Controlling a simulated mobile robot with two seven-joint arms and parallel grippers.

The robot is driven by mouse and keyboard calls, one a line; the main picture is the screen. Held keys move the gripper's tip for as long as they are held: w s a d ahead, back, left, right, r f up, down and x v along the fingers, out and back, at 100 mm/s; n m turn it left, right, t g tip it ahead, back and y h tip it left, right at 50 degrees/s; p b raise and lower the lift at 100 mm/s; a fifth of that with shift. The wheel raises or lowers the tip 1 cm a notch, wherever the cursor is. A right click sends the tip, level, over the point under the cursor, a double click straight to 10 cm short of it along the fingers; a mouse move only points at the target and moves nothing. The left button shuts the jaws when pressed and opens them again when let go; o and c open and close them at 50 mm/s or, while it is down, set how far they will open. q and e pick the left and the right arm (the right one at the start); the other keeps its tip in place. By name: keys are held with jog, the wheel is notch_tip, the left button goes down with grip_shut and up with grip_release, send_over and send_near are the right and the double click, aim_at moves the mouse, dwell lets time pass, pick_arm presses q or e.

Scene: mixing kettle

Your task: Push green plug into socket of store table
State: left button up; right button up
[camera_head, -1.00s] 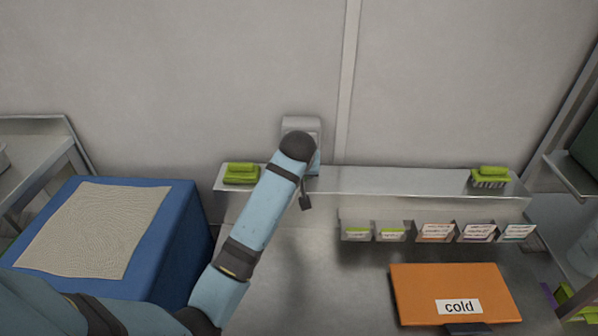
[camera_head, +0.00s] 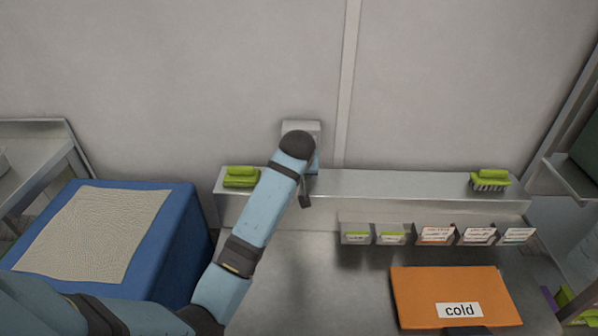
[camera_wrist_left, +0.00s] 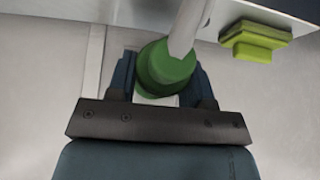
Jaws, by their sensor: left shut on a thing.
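The green plug (camera_wrist_left: 168,66) is between the fingers of my left gripper (camera_wrist_left: 163,82) in the left wrist view, with a pale grey cable running up from it. The gripper is shut on the plug. A grey box (camera_head: 301,127), which looks like the socket housing, is on the wall behind the shelf in the head view. My left arm covers its lower part, so the gripper, plug and socket opening are hidden there. A small white patch shows just below the plug in the wrist view. I cannot tell whether the plug is seated. My right gripper is in neither view.
A metal shelf (camera_head: 385,184) runs along the wall, with a green sponge or brush (camera_head: 240,176) at left and a green brush (camera_head: 489,179) at right. Labelled holders stand below it. An orange "cold" board (camera_head: 440,287) lies on the table. A blue block (camera_head: 172,235) stands left.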

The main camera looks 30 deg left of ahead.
pick_arm(q)
jog(key=shift+w+a, duration=0.4)
jog(key=shift+w, duration=0.4)
jog(key=shift+w+a+r, duration=0.1)
jog(key=shift+w+a, duration=0.05)
jog(key=shift+w, duration=0.15)
dwell(0.3)
jog(key=o, duration=1.5)
jog(key=shift+c, duration=0.2)
jog(key=shift+v, duration=3.4)
